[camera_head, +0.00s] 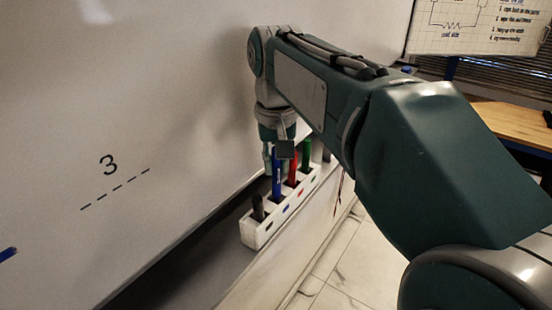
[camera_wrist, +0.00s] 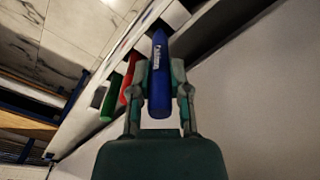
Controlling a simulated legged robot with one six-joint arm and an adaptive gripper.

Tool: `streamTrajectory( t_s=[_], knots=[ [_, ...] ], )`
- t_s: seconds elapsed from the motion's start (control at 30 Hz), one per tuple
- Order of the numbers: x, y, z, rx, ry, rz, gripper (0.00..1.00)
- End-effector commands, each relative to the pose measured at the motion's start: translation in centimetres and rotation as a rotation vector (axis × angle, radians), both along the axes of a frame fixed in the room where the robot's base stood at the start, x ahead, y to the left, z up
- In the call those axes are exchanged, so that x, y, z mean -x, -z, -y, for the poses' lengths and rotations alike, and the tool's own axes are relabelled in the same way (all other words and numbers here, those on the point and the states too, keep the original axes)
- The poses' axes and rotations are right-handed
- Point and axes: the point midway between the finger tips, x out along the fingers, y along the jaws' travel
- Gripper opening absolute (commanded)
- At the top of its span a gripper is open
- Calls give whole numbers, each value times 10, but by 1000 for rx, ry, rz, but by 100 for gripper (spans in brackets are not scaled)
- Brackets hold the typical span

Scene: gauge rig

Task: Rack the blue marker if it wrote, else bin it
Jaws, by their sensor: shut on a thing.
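In the wrist view, my gripper (camera_wrist: 163,95) is shut on the blue marker (camera_wrist: 160,80), one finger on each side. The whiteboard (camera_head: 130,90) bears a black 3 above a dashed line (camera_head: 115,189); no blue stroke shows on that line. A short blue piece (camera_head: 8,254) shows at the left edge, its nature unclear. No bin is visible.
The rack is on the ledge (camera_head: 215,262) below the board. A wooden table (camera_head: 515,124) is at the right.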

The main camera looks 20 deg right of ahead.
Motion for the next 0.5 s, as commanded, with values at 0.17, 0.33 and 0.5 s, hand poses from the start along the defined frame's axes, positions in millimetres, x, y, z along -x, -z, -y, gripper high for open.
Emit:
streamTrajectory(
  t_s=[0.17,0.33,0.5],
  knots=[
    [0,5,0,0,0,-1,0],
    [0,9,0,0,0,-1,0],
    [0,13,0,0,0,0,0]
  ],
)
